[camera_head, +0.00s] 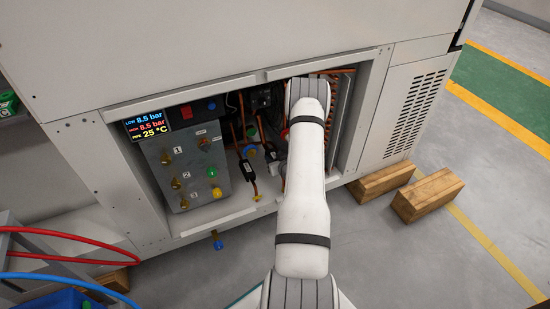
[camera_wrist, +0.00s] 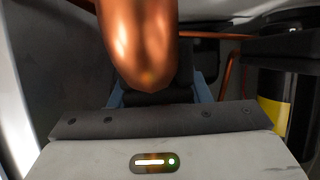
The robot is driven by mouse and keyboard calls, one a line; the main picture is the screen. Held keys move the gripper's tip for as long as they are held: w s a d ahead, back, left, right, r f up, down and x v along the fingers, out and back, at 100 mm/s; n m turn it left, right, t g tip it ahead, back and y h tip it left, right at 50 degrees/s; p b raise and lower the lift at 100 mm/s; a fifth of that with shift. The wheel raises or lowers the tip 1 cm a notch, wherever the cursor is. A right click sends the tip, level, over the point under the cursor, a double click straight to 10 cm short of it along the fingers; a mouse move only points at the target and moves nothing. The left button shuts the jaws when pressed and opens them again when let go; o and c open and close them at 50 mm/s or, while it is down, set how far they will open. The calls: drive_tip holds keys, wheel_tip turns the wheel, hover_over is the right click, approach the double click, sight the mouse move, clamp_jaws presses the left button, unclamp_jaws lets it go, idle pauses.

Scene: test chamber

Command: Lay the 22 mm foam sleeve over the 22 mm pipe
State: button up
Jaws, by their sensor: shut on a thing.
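My gripper (camera_wrist: 160,98) shows in the wrist view with its blue-grey fingers on either side of a dark piece, shut on it. This piece looks like the foam sleeve (camera_wrist: 158,99); most of it is hidden, and I cannot read its size. A thick copper pipe (camera_wrist: 140,45) is blurred and very close to the wrist camera, covering the fingertips in part. I cannot tell whether it is the 22 mm pipe, or whether the sleeve touches a pipe. In the head view my arm reaches into the machine's open bay and hides the gripper.
The bay has a metal frame (camera_head: 225,226). Inside at left is a valve panel (camera_head: 187,168) below a pressure display (camera_head: 153,124). Thinner copper tubing (camera_wrist: 228,70) and a black cylinder with a yellow label (camera_wrist: 273,112) stand close by. Wooden blocks (camera_head: 428,194) lie on the floor at right.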

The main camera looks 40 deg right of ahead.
drive_tip(key=o, duration=1)
drive_tip(key=shift+o, duration=0.2)
drive_tip(key=shift+s, duration=0.15)
drive_tip(key=p+v, duration=0.2)
drive_tip(key=v, duration=0.5)
drive_tip(key=shift+s+p, duration=0.2)
drive_tip(key=shift+p, duration=0.2)
drive_tip(key=shift+a, duration=0.1)
